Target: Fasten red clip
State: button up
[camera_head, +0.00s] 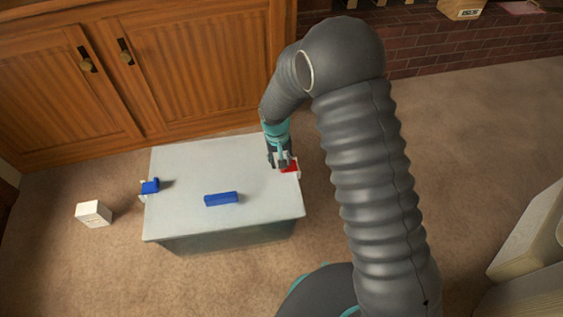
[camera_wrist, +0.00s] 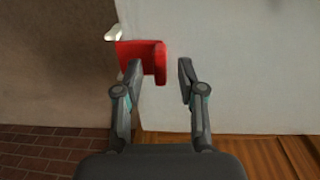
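The red clip (camera_head: 290,168) sits at the right edge of the pale table (camera_head: 185,165), with a small white part beside it. In the wrist view the red clip (camera_wrist: 140,50) spans the table edge, and the white part (camera_wrist: 113,33) sticks out past that edge. My gripper (camera_head: 281,162) is above the table right by the clip. In the wrist view its two fingers (camera_wrist: 160,76) are apart with nothing between the tips. The left fingertip overlaps the clip's lower part in the picture; I cannot tell whether they touch.
A blue clip (camera_head: 150,186) is at the table's left edge. A long blue block (camera_head: 221,199) lies on the tabletop. A white box (camera_head: 93,213) stands on the carpet at left. Wooden cabinets (camera_head: 165,75) are close behind the table.

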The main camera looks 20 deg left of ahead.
notch_tip(320, 180, up, 10)
jog(key=shift+s+a+r, duration=0.2)
jog(key=shift+a, duration=0.1)
dwell(0.6)
jog(key=s+d+r+m+t, duration=0.1)
jog(key=s+d+r, duration=0.6)
jog(key=d, duration=0.4)
jog(key=s+d+r+m+t, duration=0.2)
jog(key=s+d+r, duration=0.4)
jog(key=d+r, duration=0.3)
jog(key=s+d+r+m+t, duration=0.2)
jog(key=s+d+r, duration=0.5)
jog(key=d, duration=0.6)
jog(key=shift+s+d+r+y, duration=0.15)
jog(key=shift+s+r+y, duration=0.25)
jog(key=shift+r, duration=0.3)
